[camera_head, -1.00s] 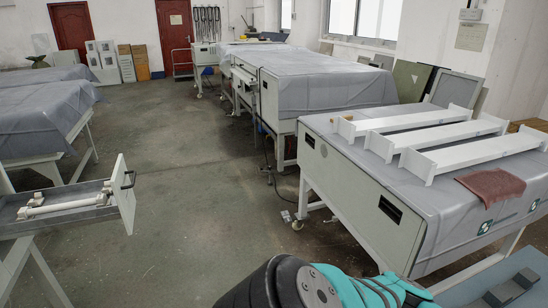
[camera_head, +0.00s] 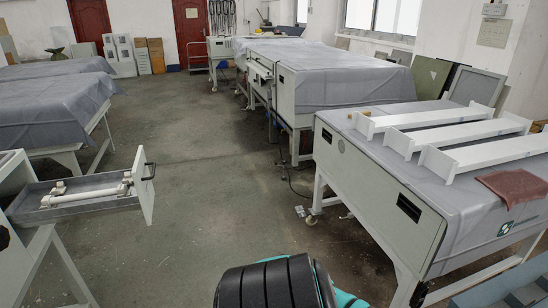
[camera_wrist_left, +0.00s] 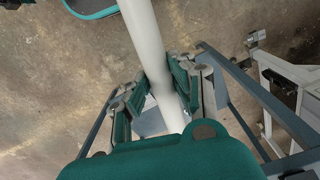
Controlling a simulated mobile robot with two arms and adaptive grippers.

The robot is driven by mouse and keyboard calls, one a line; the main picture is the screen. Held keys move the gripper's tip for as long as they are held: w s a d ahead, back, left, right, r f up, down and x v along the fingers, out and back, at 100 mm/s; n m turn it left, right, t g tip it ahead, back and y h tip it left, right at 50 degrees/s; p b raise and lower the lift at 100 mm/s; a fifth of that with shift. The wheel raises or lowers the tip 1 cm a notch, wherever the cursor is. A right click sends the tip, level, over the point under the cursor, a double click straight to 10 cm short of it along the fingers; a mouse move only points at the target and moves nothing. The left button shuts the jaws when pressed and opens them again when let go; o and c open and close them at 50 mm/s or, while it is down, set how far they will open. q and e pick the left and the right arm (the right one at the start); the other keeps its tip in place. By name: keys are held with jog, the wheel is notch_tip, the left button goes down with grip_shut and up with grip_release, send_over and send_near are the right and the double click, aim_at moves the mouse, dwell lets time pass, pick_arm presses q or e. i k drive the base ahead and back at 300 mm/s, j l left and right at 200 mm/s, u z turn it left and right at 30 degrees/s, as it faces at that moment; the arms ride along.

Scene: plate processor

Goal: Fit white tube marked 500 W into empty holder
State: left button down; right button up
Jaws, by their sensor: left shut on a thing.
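My left gripper (camera_wrist_left: 160,90) is shut on a white tube (camera_wrist_left: 145,40) in the left wrist view. The tube runs between its teal pads and past them toward the top; no marking is readable. An open drawer (camera_head: 95,207) stands at the left in the head view. In it, one white tube (camera_head: 88,196) lies across, with white end fittings (camera_head: 58,188) beside it. Which holder there is empty is too small to tell. My left gripper is not visible in the head view, nor is the held tube. My right gripper is not in view.
A cloth-covered table (camera_head: 385,190) with several white beams (camera_head: 425,122) and a red cloth (camera_head: 515,186) stands at the right. Covered tables (camera_head: 50,105) stand at the back left. The floor (camera_head: 200,165) between is open. One of my arm links shows at the bottom.

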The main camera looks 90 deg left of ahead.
aim_at(94, 186)
jog(key=u, duration=1.85)
jog(key=i+j+u, duration=0.1)
jog(key=u, duration=0.3)
jog(key=i+j+u, duration=0.1)
jog(key=j+u, duration=0.2)
jog(key=u, duration=0.15)
jog(key=i+j+u, duration=0.15)
jog(key=u, duration=0.25)
jog(key=i+j+u, duration=0.1)
jog(key=u, duration=0.3)
jog(key=i+l, duration=0.05)
